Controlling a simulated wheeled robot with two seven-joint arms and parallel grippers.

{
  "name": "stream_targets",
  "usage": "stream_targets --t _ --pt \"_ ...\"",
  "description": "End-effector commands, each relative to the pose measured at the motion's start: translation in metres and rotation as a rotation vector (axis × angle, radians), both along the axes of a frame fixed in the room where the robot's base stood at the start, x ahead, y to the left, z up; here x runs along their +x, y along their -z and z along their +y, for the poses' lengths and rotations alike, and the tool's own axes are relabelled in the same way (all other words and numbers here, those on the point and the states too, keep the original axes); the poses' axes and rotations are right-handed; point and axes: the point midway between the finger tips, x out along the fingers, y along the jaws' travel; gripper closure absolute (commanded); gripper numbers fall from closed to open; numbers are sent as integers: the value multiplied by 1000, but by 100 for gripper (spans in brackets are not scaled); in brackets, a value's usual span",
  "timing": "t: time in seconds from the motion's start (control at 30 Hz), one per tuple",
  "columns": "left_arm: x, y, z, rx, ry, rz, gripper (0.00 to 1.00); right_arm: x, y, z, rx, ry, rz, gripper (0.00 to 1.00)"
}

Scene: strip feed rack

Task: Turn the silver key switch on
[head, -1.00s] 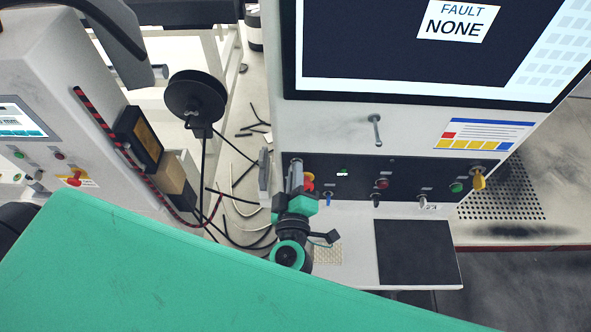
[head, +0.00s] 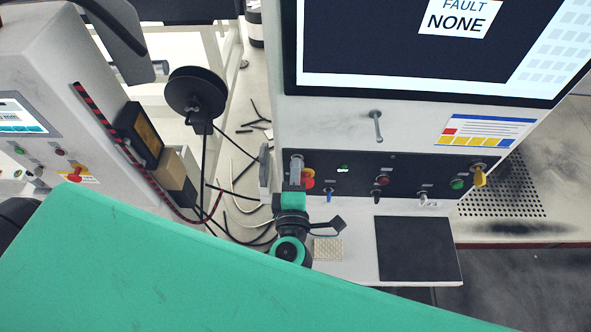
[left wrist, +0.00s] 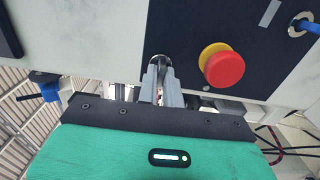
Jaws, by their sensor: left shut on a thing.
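My left gripper (head: 296,160) is at the left end of the black control panel, just left of the red emergency stop (head: 308,178) with its yellow collar. In the left wrist view, its grey fingers (left wrist: 158,72) are shut on a small silver round part, which appears to be the silver key switch (left wrist: 161,59). The fingers cover most of it, so its turned position cannot be read. In the head view the gripper hides it. The emergency stop (left wrist: 224,67) is close to the right of the fingers. My right gripper is not in view.
Along the panel are a blue-handled switch (head: 328,195), a red button (head: 382,181), a black switch (head: 377,194), a pale switch (head: 422,198), a green button (head: 457,184) and a yellow handle (head: 479,178). The screen (head: 400,45) above reads FAULT NONE. A shelf (head: 350,265) lies below.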

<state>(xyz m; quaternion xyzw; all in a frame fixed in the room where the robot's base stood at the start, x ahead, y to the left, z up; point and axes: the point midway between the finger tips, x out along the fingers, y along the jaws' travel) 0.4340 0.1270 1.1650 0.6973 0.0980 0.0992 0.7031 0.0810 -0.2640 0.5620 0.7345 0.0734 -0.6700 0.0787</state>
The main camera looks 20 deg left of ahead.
Motion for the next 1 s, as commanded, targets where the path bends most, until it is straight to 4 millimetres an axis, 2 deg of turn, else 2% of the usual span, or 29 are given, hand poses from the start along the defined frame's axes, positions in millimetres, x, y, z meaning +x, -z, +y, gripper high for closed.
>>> stream_targets --t 0.4,0.43,0.53,0.83,1.0 --pt "0 1 0 -7 0 0 100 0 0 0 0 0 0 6" --pt "0 1 0 -7 0 0 89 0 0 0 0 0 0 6" --pt "0 1 0 -7 0 0 71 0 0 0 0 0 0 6" --pt "-1 1 0 -7 0 -1 71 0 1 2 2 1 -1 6" --pt "-14 4 -4 -7 0 0 71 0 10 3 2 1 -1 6"
